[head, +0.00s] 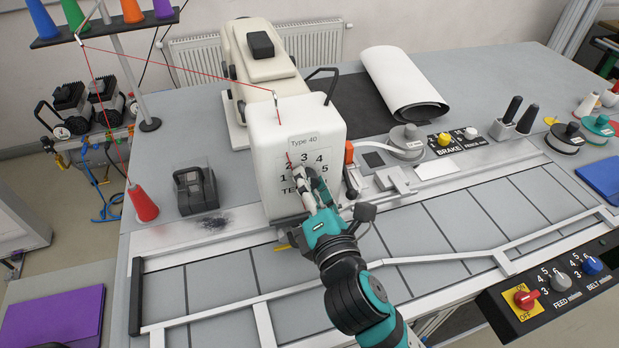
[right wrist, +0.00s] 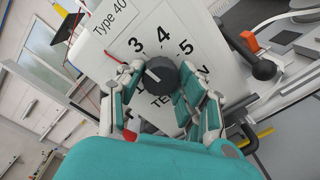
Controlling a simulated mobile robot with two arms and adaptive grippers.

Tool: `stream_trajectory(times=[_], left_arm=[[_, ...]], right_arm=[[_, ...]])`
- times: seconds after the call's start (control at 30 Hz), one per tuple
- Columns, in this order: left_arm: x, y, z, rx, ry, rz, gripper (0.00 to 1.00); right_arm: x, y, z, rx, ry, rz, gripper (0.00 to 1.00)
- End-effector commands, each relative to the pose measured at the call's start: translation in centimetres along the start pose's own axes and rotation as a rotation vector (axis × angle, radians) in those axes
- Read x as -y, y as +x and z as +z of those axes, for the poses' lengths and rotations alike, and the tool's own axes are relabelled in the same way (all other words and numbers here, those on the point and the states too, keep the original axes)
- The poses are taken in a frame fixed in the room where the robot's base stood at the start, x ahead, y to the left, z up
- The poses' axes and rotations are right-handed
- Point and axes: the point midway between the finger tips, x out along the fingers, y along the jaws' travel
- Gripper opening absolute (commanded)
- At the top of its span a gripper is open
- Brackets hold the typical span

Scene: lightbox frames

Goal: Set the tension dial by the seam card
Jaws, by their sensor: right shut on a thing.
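The black tension dial (right wrist: 160,82) is on the front of the cream sewing machine head (head: 297,130), labelled "Type 40". Numbers 3, 4 and 5 show around the dial in the right wrist view; the lower-left numbers are partly hidden by a finger. A pale mark on the dial points to its upper-left side; its exact number is hard to tell. My right gripper (head: 306,188) has its fingers on either side of the dial, shut on it. I cannot identify a seam card for certain; a blank white card (head: 437,169) lies right of the machine. My left gripper is out of view.
A red thread cone (head: 143,203) and a black device (head: 195,190) stand left of the machine. A control panel (head: 555,288) with red, grey and blue knobs is at the front right. Metal rails (head: 430,258) cross the table's front. A white fabric roll (head: 403,84) lies behind.

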Motion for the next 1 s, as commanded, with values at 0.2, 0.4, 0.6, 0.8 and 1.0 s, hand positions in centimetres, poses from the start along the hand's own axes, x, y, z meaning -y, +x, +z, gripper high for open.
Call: stream_trajectory(times=[0.2,0.4,0.6,0.8,1.0], left_arm=[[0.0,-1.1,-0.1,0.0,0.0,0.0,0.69],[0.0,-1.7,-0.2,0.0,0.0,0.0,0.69],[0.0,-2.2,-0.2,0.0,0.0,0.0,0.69],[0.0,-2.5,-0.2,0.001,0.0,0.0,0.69],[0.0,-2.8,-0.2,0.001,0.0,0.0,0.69]], right_arm=[[-0.1,0.0,0.1,-0.005,0.207,-0.004,0.04],[-0.1,0.0,0.1,-0.008,0.397,-0.005,0.04],[-0.1,0.0,0.1,-0.013,0.573,-0.006,0.04],[-0.1,0.0,0.1,-0.017,0.714,-0.007,0.04],[0.0,0.0,0.1,-0.019,0.807,-0.008,0.04]])
